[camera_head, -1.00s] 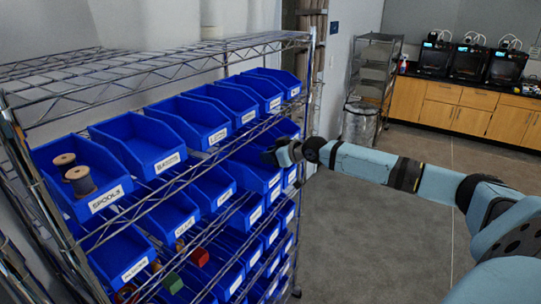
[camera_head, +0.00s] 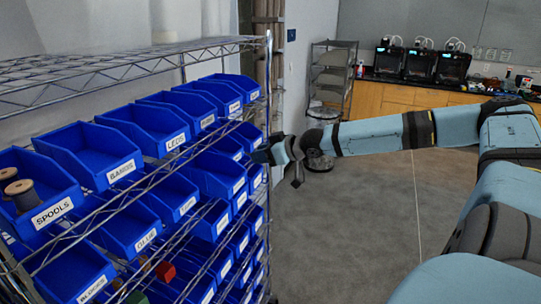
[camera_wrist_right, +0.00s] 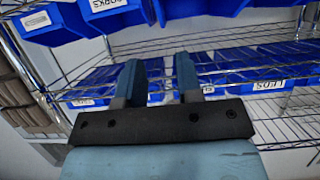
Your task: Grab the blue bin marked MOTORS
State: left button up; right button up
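Several blue labelled bins stand in rows on a wire shelf rack (camera_head: 130,72) at the left. I cannot read MOTORS on any label, so I cannot tell which bin it is. My right gripper (camera_head: 277,166) is at the right end of the rack, beside the middle-row bins. In the right wrist view its two fingers (camera_wrist_right: 158,78) are apart with nothing between them. Beyond them is a shelf with blue bins, one labelled LEDS (camera_wrist_right: 265,92). Other bins (camera_wrist_right: 115,14) hang over the top of that view. My left gripper is not in view.
The SPOOLS bin (camera_head: 47,212) holds two spools at the near left. A red block (camera_head: 165,271) lies in a lower bin. Open grey floor (camera_head: 360,215) is right of the rack. A wooden counter (camera_head: 385,98) with printers stands at the back.

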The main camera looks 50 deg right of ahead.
jog(key=shift+b+v, duration=1.15)
jog(key=shift+v, duration=0.3)
